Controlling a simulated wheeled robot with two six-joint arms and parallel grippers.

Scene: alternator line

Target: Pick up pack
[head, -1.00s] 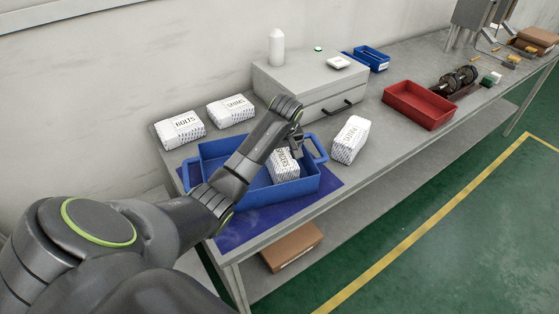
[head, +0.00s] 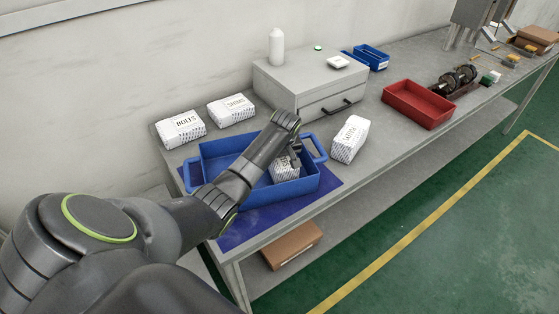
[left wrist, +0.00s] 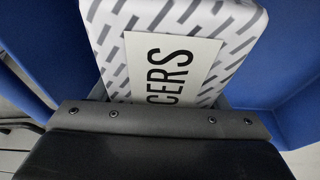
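A white pack (head: 284,171) with dark dashes stands in the blue tray (head: 240,199) at its right end. In the left wrist view the same pack (left wrist: 140,60) fills the middle, its label ending in "CERS". My left gripper (head: 295,157) is down at this pack, its fingers around the pack's top. The fingers are mostly hidden, so I cannot tell whether they are closed on it. Outside the tray are a BOLTS pack (head: 181,129), a SHIMS pack (head: 231,109) and another white pack (head: 350,139), its label hard to read. My right gripper is not in view.
The tray sits on a dark blue mat (head: 245,224) near the bench's front edge. A grey drawer cabinet (head: 300,89) stands behind. A red bin (head: 419,104) is to the right. The rest of the tray looks empty.

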